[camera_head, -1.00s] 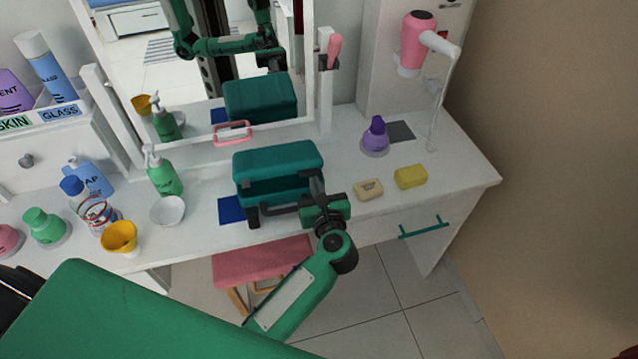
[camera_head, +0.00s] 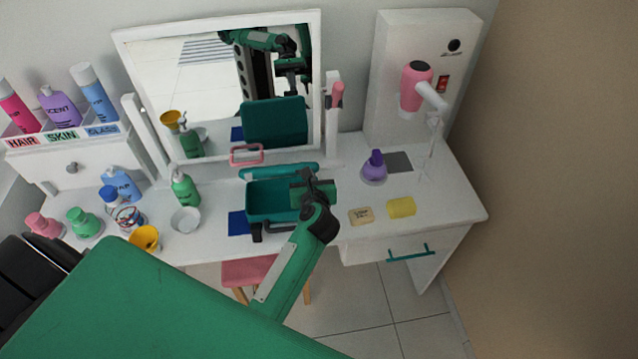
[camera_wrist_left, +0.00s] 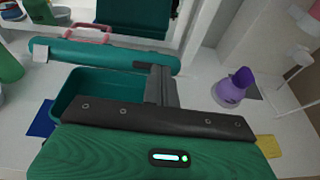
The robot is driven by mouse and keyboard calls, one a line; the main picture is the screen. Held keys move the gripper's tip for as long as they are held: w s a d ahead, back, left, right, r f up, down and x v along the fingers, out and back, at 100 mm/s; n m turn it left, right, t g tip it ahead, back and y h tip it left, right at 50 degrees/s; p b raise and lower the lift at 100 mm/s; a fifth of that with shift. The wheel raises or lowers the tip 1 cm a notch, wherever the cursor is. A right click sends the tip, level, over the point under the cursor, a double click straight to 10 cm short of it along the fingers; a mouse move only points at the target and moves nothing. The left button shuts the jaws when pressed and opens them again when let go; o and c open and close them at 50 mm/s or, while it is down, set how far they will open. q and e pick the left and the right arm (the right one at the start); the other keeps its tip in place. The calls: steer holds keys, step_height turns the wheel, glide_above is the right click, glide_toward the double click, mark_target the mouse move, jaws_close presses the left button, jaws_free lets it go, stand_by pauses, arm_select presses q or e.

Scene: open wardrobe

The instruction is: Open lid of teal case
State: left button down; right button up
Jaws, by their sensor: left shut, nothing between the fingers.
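The teal case (camera_head: 262,212) stands on the white vanity top in front of the mirror, its open tray facing up and looking empty. Its lid (camera_head: 280,172) is raised at the back and seen nearly edge-on in the head view; it also shows as a long teal bar in the left wrist view (camera_wrist_left: 100,55). The mirror reflects the raised lid. My left gripper (camera_head: 303,192) is above the right part of the case, shut and empty. In the left wrist view its fingers (camera_wrist_left: 161,84) overlap the tray's right side, apart from the lid. My right gripper is not in view.
A pink-handled item (camera_head: 247,155) lies behind the case near the mirror. A green pump bottle (camera_head: 185,188) and white bowl (camera_head: 186,220) stand left. A pink stool (camera_head: 247,272) is below.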

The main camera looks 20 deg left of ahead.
arm_select(q)
steer(key=w+a+r, duration=0.1)
steer(key=w+a+r+p, duration=0.1)
steer(key=w, duration=0.1)
steer(key=w+a+r+p, duration=0.1)
steer(key=shift+w+r, duration=0.25)
steer(key=shift+r, duration=0.1)
steer(key=w+a+r+p, duration=0.1)
steer(key=w+a, duration=0.2)
steer(key=w, duration=0.2)
steer(key=shift+w+a, duration=0.15)
steer(key=shift+w, duration=0.1)
stand_by(0.8)
